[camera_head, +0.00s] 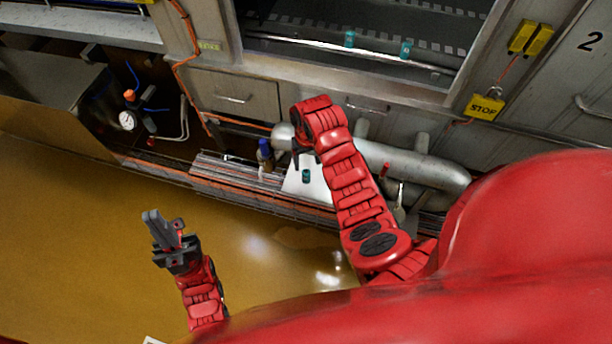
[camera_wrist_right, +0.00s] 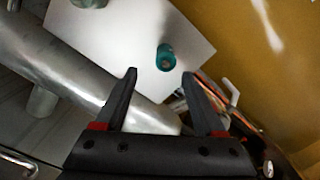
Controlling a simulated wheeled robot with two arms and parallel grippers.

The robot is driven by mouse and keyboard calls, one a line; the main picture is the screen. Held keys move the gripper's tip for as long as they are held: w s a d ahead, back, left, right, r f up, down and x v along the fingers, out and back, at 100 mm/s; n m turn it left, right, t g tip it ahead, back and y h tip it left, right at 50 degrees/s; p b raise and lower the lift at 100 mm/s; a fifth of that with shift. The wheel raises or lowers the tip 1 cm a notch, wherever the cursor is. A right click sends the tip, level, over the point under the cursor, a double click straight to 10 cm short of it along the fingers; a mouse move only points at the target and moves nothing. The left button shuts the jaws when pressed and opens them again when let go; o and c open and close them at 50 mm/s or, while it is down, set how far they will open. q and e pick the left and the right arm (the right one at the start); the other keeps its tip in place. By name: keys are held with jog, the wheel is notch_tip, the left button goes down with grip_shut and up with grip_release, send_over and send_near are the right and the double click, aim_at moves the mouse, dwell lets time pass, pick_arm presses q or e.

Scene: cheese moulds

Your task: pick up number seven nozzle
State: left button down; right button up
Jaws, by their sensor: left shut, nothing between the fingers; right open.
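A small teal nozzle (camera_head: 306,176) stands on a white sheet (camera_head: 296,188) beside the metal pipes. My right gripper (camera_head: 304,158) is just above it, partly hidden by its own wrist. In the right wrist view, the nozzle (camera_wrist_right: 166,57) shows just beyond and between the open fingertips (camera_wrist_right: 160,75), apart from them. Two more teal nozzles, one on the left (camera_head: 350,39) and one on the right (camera_head: 405,49), stand at the opening at the top. No number is readable on any nozzle. My left gripper (camera_head: 158,220) is shut and empty over the yellow floor.
A thick silver pipe (camera_head: 435,172) runs beside the white sheet and shows close to the fingers in the wrist view (camera_wrist_right: 72,72). A blue-capped bottle (camera_head: 264,152) stands left of the sheet. The yellow floor (camera_head: 90,240) is clear.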

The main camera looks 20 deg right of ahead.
aim_at(306, 172)
jog(key=f, duration=0.1)
jog(key=f+p, duration=0.1)
jog(key=f, duration=0.1)
jog(key=s+f, duration=0.1)
jog(key=f, duration=0.1)
jog(key=shift+a, duration=0.4)
jog(key=shift+f, duration=0.25)
grip_shut()
